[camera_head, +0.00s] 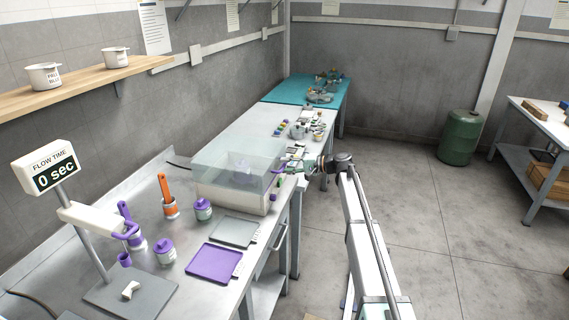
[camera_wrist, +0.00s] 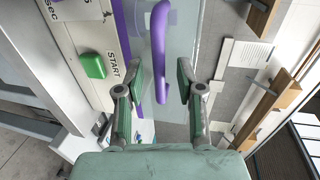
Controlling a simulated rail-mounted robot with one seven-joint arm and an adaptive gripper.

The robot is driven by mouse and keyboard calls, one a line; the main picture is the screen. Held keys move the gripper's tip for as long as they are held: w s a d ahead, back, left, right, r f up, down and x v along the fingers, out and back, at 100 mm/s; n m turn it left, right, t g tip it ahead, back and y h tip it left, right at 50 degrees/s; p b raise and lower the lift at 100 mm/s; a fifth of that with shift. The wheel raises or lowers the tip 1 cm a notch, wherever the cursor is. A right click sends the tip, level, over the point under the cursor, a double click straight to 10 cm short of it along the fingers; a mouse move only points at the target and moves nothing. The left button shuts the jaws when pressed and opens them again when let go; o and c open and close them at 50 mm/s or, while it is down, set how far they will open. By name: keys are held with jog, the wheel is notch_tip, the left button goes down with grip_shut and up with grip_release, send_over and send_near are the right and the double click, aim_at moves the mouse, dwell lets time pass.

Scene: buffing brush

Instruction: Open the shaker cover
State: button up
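The shaker's clear cover (camera_head: 225,172) sits down over its pale base (camera_head: 228,199) on the metal bench. The cover's purple handle (camera_head: 276,170) is on its right side. In the wrist view the purple handle (camera_wrist: 160,42) runs down from the top, and its lower end lies between the fingers. My gripper (camera_head: 291,168) is at the right side of the cover. In the wrist view my gripper (camera_wrist: 163,80) is open, with a finger on either side of the handle and visible gaps. Whether a finger touches the handle is unclear. Something purple shows dimly inside the cover.
A green START button (camera_wrist: 92,65) is on the shaker's front panel, left of the fingers. Purple-lidded jars (camera_head: 164,250), a purple tray (camera_head: 214,264) and a grey tray (camera_head: 233,232) stand near the shaker. Small items lie on the bench behind.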

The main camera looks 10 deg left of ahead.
jog(key=shift+w+a+f, duration=0.1)
jog(key=shift+a+f, duration=0.05)
jog(key=shift+a, duration=0.5)
grip_shut()
